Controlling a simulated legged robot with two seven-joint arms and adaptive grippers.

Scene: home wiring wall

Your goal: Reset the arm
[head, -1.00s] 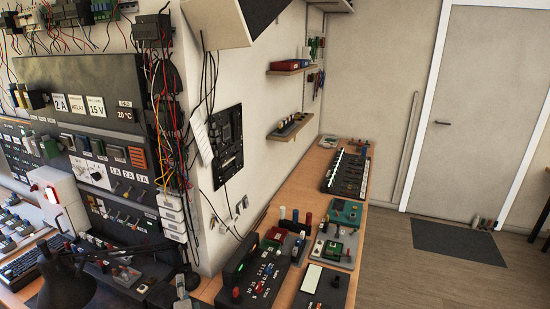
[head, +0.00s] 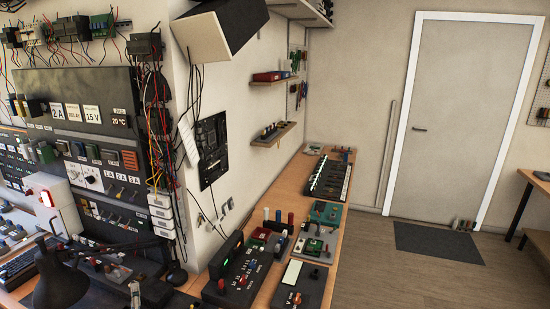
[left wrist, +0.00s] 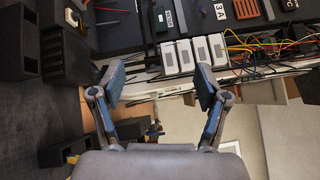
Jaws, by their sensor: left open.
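My left gripper (left wrist: 160,82) shows in the left wrist view with its two grey-blue fingers spread wide. Nothing is between them. Behind the fingers are the control panel, a row of white modules (left wrist: 186,55) and loose wires. In the head view only a small grey tip of what looks like the left gripper (head: 135,294) shows at the bottom left, in front of the desk. The rest of the left arm is out of the head view. My right gripper is in neither view.
A black desk lamp (head: 65,288) stands at the lower left. The wiring panel (head: 80,95) with hanging cables fills the left wall. A wooden bench (head: 262,296) with several devices runs along the wall. Open floor (head: 390,285) lies to the right, before a grey door (head: 465,110).

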